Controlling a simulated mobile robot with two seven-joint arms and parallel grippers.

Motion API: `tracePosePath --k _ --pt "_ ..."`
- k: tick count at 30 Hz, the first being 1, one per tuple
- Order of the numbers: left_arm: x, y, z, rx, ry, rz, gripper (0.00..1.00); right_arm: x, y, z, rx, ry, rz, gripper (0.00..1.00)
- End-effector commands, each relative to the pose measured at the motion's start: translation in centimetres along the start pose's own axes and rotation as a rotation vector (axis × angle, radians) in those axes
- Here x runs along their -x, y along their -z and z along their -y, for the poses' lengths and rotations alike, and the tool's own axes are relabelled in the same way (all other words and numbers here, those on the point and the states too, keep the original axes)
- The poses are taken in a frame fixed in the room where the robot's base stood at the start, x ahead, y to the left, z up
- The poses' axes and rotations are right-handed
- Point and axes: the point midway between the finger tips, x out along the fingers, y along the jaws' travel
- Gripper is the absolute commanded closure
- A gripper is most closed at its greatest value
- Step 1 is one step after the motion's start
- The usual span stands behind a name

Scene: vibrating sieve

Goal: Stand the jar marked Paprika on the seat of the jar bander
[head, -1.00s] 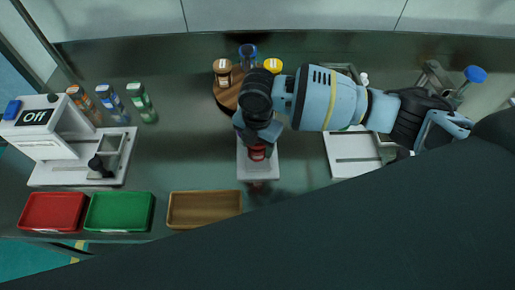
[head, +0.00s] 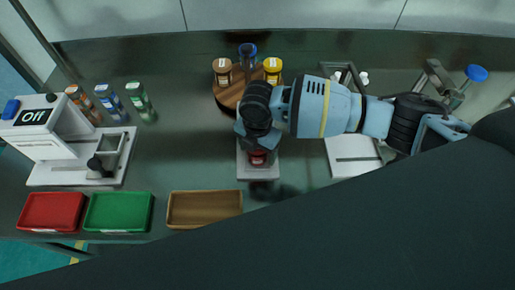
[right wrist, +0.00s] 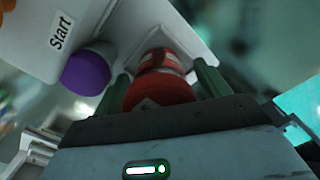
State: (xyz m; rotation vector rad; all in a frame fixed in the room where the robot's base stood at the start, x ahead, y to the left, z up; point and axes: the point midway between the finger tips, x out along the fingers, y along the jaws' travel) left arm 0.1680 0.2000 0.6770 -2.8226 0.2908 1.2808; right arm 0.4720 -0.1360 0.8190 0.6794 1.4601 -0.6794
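A red-lidded jar (head: 258,158) is in my right gripper (head: 258,148), over the white base of a machine (head: 258,174) that I take for the jar bander. In the right wrist view the red lid (right wrist: 160,92) lies between the two green fingers (right wrist: 165,85), which are shut on the jar. The jar's name cannot be read. A white housing marked Start (right wrist: 62,32) with a purple button (right wrist: 87,70) is close beside the jar. I cannot tell whether the jar's bottom touches the seat. My left gripper does not show.
A round wooden stand (head: 229,98) with brown, blue and yellow-lidded jars is behind. Several jars (head: 106,98) stand left, near a machine reading OFF (head: 42,145). Red (head: 52,211), green (head: 118,211) and brown (head: 205,208) trays line the front. A white-plated device (head: 355,155) stands right.

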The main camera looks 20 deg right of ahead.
Motion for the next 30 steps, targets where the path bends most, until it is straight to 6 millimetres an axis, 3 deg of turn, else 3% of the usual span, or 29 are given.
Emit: tracePosePath --k 10,24,30 --pt "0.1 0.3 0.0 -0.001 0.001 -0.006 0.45 1.2 -0.1 -0.1 0.000 -0.003 0.001 0.25" --pt "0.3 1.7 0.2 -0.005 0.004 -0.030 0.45 9.9 0.0 -0.1 0.001 -0.004 0.002 0.25" --pt "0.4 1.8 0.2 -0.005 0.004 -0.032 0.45 11.9 0.0 0.0 0.000 -0.001 0.000 0.25"
